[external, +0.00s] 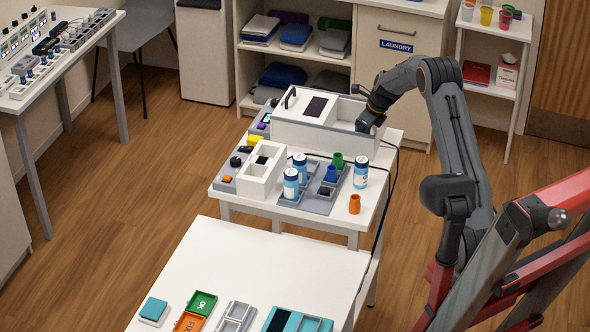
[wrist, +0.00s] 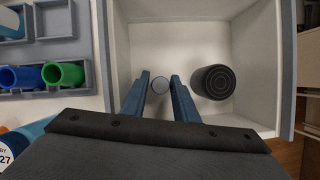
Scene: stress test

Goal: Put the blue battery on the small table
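A dark ribbed cylinder (wrist: 213,82) stands right of the right finger. In the external view, my gripper (external: 368,124) reaches into the right part of the white box (external: 312,133); its fingertips are hidden. The box stands on the middle white table (external: 385,187); I cannot tell which table is the small one.
Left of the box in the wrist view, a grey tray holds blue (wrist: 20,77) and green (wrist: 63,74) cups. The front table (external: 260,260) has a large clear area behind several small trays.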

